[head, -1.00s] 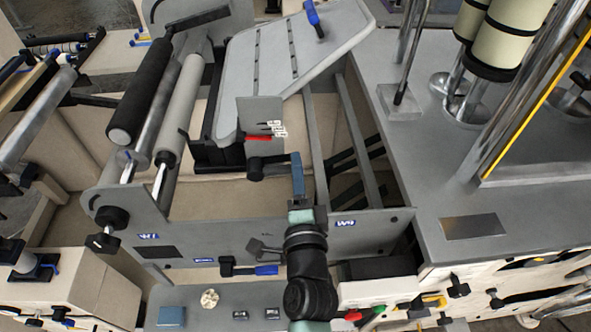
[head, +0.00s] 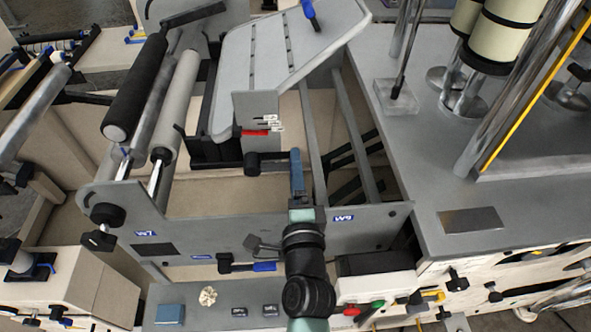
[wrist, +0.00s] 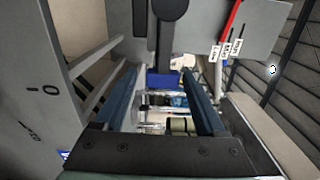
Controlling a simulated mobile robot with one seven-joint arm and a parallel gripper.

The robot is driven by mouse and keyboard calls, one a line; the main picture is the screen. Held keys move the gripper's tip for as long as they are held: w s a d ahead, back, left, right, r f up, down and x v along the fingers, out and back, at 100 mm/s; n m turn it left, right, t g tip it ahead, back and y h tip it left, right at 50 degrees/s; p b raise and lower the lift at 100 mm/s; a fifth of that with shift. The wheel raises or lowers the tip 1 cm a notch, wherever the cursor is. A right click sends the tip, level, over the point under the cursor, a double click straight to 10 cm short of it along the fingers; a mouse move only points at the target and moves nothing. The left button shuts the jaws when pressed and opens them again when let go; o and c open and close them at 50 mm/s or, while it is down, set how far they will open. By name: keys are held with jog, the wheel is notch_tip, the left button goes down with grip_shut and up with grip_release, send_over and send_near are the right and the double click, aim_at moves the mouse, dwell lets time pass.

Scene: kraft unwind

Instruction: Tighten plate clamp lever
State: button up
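A black lever (head: 252,163) with a round pivot sits at the lower edge of the grey tilted plate (head: 262,75). In the wrist view, the lever's black arm (wrist: 171,35) points toward me and ends in a blue grip (wrist: 163,82). My gripper (head: 296,155) is at the right end of this lever in the head view and hides the blue grip there. In the wrist view, my gripper (wrist: 159,76) is open, with one blue finger on each side of the grip. Gaps show beside the grip. I cannot tell how deep it lies between the fingers.
A similar blue-handled lever (head: 263,267) is on the front frame panel (head: 180,240), below my gripper. Another blue handle (head: 310,14) stands on the plate's top. Rollers (head: 138,90) are at left. A grey deck (head: 425,150) with posts is at right.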

dwell(0.3)
jog(key=shift+s+b, duration=1.75)
jog(key=shift+s, duration=4.75)
jog(key=shift+r, duration=0.1)
